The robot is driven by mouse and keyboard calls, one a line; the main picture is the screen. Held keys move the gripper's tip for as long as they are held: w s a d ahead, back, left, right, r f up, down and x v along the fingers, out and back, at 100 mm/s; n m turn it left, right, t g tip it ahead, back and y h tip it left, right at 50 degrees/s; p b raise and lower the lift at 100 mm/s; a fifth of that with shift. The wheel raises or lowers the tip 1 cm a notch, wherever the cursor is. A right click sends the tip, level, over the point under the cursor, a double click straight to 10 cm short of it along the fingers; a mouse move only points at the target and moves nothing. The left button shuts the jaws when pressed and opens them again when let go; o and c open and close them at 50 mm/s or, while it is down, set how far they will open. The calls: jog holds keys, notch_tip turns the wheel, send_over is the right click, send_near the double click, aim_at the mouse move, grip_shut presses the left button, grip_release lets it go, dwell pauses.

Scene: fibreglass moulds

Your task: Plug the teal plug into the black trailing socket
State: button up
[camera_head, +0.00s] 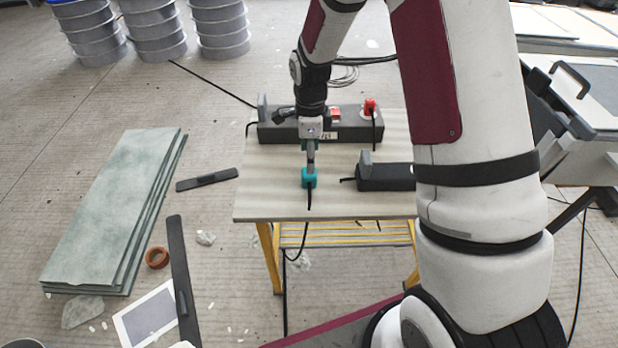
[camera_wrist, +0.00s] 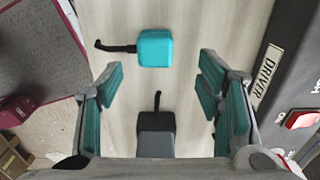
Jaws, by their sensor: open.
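The teal plug (camera_head: 308,181) lies on the table, its black cable running over the front edge. In the wrist view, the plug (camera_wrist: 155,48) is above the middle, beyond the span between the fingertips, with its cable pointing left. My gripper (camera_head: 311,161) is over the plug in the head view. Its fingers (camera_wrist: 160,88) are spread, with nothing between them. The black trailing socket (camera_head: 385,179) lies right of the plug, partly hidden by my arm. It has a grey upright piece and a short cable end. It also shows low in the wrist view (camera_wrist: 156,124); its openings are not visible.
A long dark box (camera_head: 350,130) with a red switch and a red plug (camera_head: 370,106) stands along the back of the table (camera_head: 270,200). Its DRIVER label shows in the wrist view. Bare tabletop lies left of the teal plug. Green sheets (camera_head: 110,205) lie on the floor.

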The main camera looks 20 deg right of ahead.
aim_at(309, 175)
notch_tip(309, 175, down, 2)
jog(key=shift+f, duration=0.1)
jog(key=shift+s+a+f, duration=0.1)
jog(key=shift+f, duration=1.2)
jog(key=shift+s+a+f, duration=0.1)
jog(key=shift+f, duration=1.2)
jog(key=c, duration=1.2)
